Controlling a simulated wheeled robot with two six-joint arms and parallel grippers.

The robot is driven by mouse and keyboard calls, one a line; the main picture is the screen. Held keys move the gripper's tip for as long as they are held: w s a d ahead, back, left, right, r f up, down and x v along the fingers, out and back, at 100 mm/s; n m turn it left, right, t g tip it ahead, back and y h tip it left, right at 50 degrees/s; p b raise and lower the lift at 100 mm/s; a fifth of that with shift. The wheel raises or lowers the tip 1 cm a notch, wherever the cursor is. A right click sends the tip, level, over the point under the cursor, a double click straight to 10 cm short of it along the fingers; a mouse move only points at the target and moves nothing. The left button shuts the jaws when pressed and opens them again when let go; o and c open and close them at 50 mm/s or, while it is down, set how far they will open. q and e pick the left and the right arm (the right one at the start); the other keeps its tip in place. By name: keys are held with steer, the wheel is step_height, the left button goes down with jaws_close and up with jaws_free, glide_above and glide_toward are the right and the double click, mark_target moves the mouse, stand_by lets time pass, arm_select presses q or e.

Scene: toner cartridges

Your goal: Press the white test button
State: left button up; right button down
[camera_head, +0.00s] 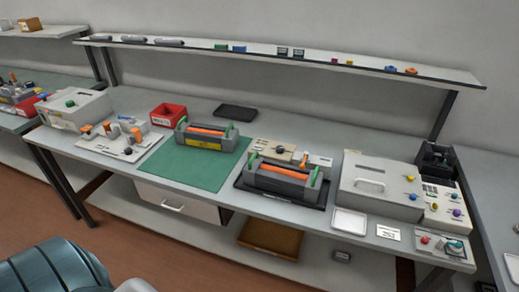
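A small light-grey control box (430,252) sits at the right front corner of the bench. It has a red button (425,240), a small pale part beside it, and a teal knob (454,247) on a dark patch. Whether the pale part is the white test button is too small to tell. Neither of my grippers is in view.
A toner cartridge (213,138) lies on the green mat (185,170); another (283,179) sits on a black tray. A grey-white box (375,190), an empty white tray (350,221) and a small white card (388,233) lie near the control box. A shelf (300,55) runs above.

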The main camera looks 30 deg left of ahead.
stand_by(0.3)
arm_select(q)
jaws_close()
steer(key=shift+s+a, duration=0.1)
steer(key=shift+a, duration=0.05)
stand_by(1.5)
